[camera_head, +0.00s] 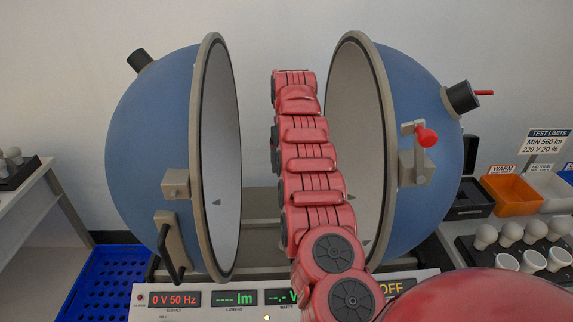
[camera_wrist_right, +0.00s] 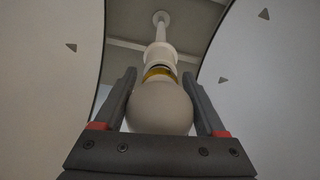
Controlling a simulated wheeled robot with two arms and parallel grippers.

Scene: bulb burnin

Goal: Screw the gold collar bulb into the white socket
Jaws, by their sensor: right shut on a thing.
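In the right wrist view my right gripper (camera_wrist_right: 160,113) is shut on a white globe bulb (camera_wrist_right: 160,106), one finger on each side of it. The bulb's gold collar (camera_wrist_right: 160,73) points away from me toward the white socket (camera_wrist_right: 160,55) on a thin white post. A gold band still shows at the socket's mouth; whether the threads are engaged cannot be told. In the head view my red right arm reaches between the two halves of the open blue sphere and hides the gripper, bulb and socket. My left gripper is not in view.
The left sphere half (camera_head: 150,130) and right sphere half (camera_head: 415,110) stand close on both sides of my arm. A panel (camera_head: 215,312) with displays is in front. At right are an orange bin (camera_head: 512,195) and a rack of bulbs (camera_head: 510,250). A blue crate (camera_head: 105,280) is at lower left.

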